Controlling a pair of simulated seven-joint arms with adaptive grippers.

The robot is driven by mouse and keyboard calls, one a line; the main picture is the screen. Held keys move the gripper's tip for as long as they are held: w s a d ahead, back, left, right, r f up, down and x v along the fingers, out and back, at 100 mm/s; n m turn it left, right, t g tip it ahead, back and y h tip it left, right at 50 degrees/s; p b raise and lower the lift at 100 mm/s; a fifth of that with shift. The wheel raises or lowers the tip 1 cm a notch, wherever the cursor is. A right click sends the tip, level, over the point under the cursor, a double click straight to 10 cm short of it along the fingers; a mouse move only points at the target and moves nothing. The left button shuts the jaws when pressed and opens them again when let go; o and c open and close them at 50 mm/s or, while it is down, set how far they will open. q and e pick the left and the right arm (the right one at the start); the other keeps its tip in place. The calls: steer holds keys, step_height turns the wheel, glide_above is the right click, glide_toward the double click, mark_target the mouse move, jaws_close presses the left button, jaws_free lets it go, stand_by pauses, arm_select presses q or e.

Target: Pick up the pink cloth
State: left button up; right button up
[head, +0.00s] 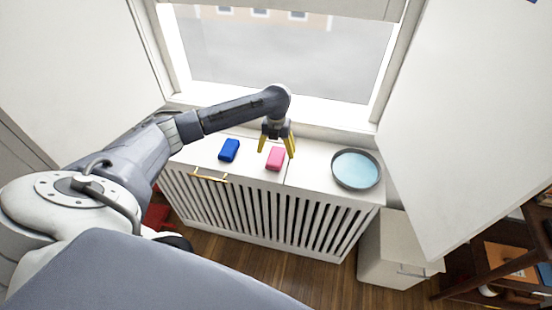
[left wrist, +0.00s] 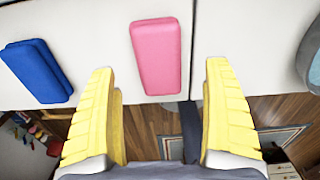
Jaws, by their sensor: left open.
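The pink cloth (head: 275,158) is a small folded block lying on the white cabinet top below the window. It also shows in the left wrist view (left wrist: 158,56), just beyond the fingertips and between their lines. My left gripper (head: 276,147) has yellow fingers, is open and empty, and hangs above the pink cloth. In the left wrist view its fingers (left wrist: 160,75) are wide apart, with no contact with the cloth to be seen. My right gripper is not in view.
A blue folded cloth (head: 229,150) lies left of the pink one, also in the left wrist view (left wrist: 36,72). A round dark-rimmed pan with a light blue inside (head: 357,170) stands at right. The window (head: 285,60) is behind. The slatted cabinet front (head: 260,212) drops to the wooden floor.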

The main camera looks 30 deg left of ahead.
mark_target(276, 155)
arm_select(q)
steer(key=shift+a+f, duration=0.1)
steer(key=shift+f, duration=2.05)
steer(key=c, duration=1.2)
